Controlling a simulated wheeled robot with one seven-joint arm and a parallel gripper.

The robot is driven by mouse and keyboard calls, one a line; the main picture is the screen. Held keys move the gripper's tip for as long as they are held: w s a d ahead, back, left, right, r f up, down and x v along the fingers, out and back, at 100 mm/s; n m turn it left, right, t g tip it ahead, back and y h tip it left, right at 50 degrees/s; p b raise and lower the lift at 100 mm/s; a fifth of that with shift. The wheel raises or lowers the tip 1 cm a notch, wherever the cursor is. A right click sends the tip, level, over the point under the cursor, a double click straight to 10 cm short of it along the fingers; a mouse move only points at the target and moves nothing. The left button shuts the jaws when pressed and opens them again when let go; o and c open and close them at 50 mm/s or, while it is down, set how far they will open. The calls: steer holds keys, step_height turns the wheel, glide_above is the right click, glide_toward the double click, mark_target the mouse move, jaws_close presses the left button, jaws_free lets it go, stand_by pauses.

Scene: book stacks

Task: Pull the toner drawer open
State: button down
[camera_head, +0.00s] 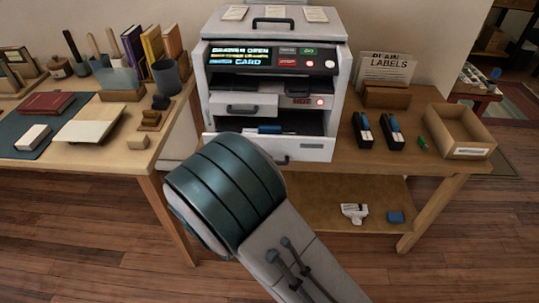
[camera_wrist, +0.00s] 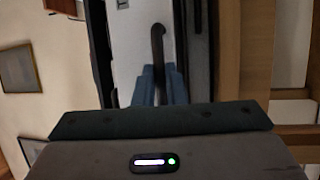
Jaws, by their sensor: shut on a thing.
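The white printer (camera_head: 342,100) stands on the right table. Its lowest drawer (camera_head: 315,150), which I take to be the toner drawer, has a white front with a dark handle (camera_head: 282,160). A dark space with a blue item (camera_head: 269,129) shows above that front; how far the drawer stands out is hard to tell. In the wrist view, my gripper's blue fingers (camera_wrist: 158,82) are shut on the dark bar handle (camera_wrist: 157,45) against the pale drawer front (camera_wrist: 130,50). My arm hides the gripper in the head view.
Two dark and blue cartridges (camera_head: 378,130) and an open cardboard box (camera_head: 460,128) are right of the printer. The left table (camera_head: 110,160) holds books and desk items. A white item (camera_head: 354,212) and blue block (camera_head: 396,217) lie on the lower shelf.

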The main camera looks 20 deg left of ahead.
steer(key=shift+s+d+b, duration=0.15)
steer(key=shift+s+d, duration=0.1)
steer(key=shift+s, duration=0.55)
steer(key=shift+s+d+b, duration=0.15)
steer(key=shift+s+d, duration=0.1)
steer(key=shift+s, duration=0.5)
steer(key=c, duration=1.5)
jaws_free()
steer(key=v, duration=1.3)
steer(key=shift+s, duration=0.4)
